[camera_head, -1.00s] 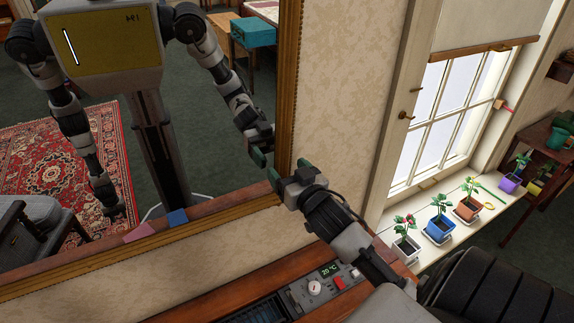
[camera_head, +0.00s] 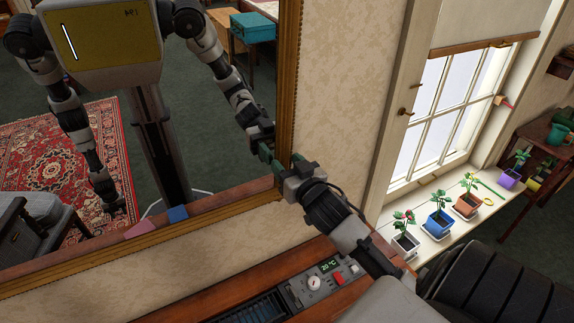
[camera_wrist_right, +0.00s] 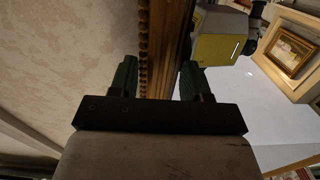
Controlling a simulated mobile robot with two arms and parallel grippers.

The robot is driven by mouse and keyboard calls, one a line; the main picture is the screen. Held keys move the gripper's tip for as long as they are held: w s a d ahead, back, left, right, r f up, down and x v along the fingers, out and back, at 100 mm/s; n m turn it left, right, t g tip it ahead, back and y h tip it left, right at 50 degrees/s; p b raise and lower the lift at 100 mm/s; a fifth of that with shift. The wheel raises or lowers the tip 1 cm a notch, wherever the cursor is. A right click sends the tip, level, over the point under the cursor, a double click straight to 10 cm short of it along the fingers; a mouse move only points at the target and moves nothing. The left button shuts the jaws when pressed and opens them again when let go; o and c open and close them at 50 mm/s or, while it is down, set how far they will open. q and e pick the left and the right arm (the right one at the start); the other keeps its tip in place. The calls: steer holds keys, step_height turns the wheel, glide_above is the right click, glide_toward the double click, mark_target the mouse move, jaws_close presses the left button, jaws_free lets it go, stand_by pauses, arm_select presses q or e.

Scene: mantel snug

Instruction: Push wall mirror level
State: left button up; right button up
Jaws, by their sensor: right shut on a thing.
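The wall mirror (camera_head: 110,252) has a carved gilt-brown wooden frame and fills the left of the head view. Its lower edge slopes up to the right there; I cannot tell whether it hangs level. My right gripper (camera_head: 287,167) is at the lower part of the frame's right side, shut on it. In the right wrist view the frame (camera_wrist_right: 158,55) runs between the two green fingers of my right gripper (camera_wrist_right: 158,78), one on the wall side and one on the glass side. My left gripper shows only as a reflection.
Below the mirror is a wooden ledge with a control panel (camera_head: 322,280) showing 20 °C. Right of it, a windowsill holds several potted plants, including a blue pot (camera_head: 438,225). Patterned wall (camera_head: 345,90) is bare between mirror and window. The glass reflects my body and the room.

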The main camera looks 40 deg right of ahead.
steer(key=shift+s+d+r+p, duration=0.2)
steer(key=shift+d+r+p, duration=0.45)
steer(key=shift+d, duration=0.25)
steer(key=shift+d+f, duration=0.1)
steer(key=o, duration=1.3)
steer(key=s+b, duration=0.1)
steer(key=s, duration=0.2)
steer(key=s+a+b, duration=0.1)
steer(key=s, duration=0.3)
steer(key=s+a+b, duration=0.1)
steer(key=s, duration=0.2)
steer(key=shift+s+a+b, duration=0.1)
steer(key=shift+s+b, duration=0.2)
steer(key=shift+b, duration=0.05)
